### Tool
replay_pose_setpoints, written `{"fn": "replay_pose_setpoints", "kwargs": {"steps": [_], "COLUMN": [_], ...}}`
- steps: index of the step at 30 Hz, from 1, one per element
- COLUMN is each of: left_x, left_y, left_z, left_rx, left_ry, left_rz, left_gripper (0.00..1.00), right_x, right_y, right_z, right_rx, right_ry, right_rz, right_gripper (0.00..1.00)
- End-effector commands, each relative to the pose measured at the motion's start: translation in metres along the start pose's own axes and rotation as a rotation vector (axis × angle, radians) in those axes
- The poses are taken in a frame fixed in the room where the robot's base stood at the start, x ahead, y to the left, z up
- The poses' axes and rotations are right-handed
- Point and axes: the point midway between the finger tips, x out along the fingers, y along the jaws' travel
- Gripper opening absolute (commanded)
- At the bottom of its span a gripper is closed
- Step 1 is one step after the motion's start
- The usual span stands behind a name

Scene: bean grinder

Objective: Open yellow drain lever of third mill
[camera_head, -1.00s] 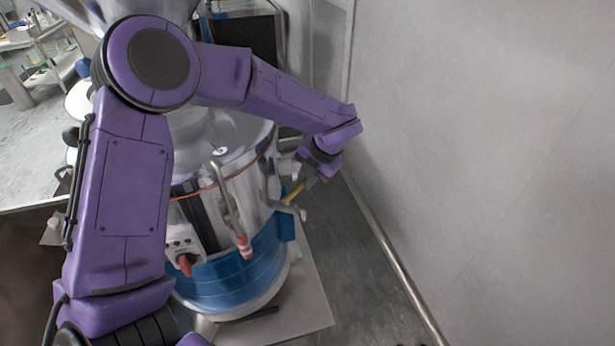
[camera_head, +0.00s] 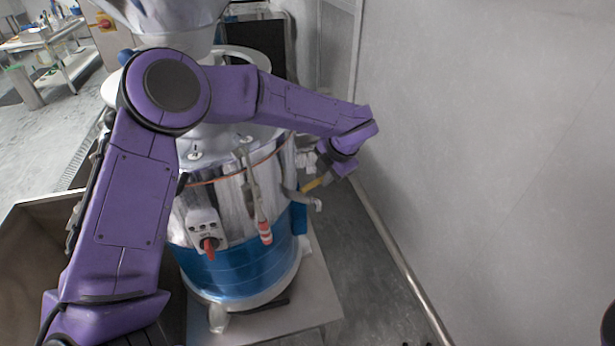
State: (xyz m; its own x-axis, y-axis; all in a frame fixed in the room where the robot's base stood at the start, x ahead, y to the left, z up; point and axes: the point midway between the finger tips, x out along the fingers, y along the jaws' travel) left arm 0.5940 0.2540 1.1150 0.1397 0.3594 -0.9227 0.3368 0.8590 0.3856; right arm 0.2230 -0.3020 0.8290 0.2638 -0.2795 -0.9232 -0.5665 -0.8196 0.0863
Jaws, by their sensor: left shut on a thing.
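The mill (camera_head: 238,268) is a round machine with a steel upper body and a blue lower band, standing in the middle of the head view. The yellow drain lever (camera_head: 315,184) sticks out at its right side, above a metal spout (camera_head: 318,204). My left arm reaches across the front of the mill, and my left gripper (camera_head: 327,175) is at the lever, shut on it. The fingers are small and partly hidden by the wrist. My right gripper is not in view.
A grey wall (camera_head: 480,150) with a pipe (camera_head: 400,265) along its foot stands close on the right. A red-tipped handle (camera_head: 265,232) and a red switch (camera_head: 209,246) are on the mill's front. A metal bin (camera_head: 28,235) is at the left.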

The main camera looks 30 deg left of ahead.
Motion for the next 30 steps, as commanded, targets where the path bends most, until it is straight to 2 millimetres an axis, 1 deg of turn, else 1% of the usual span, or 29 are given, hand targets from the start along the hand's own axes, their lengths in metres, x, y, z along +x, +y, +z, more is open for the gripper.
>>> {"fn": "replay_pose_setpoints", "kwargs": {"steps": [1,6,15,24,30], "left_x": [0.001,-0.004,-0.01,-0.013,-0.015], "left_y": [-0.005,-0.015,-0.029,-0.037,-0.039], "left_z": [-0.001,0.003,-0.004,-0.014,-0.02], "left_rx": [0.037,0.196,0.462,0.703,0.828], "left_ry": [-0.001,-0.066,-0.179,-0.283,-0.336], "left_rz": [-0.008,-0.008,-0.008,-0.008,-0.006], "left_gripper": [0.0,0.0,0.0,0.0,0.0], "right_x": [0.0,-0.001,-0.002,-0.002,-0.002], "right_y": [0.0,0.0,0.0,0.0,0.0], "right_z": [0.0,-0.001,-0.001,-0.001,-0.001], "right_rx": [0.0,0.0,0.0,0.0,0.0], "right_ry": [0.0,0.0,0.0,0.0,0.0], "right_rz": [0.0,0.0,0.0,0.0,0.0], "right_gripper": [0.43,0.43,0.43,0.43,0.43]}}
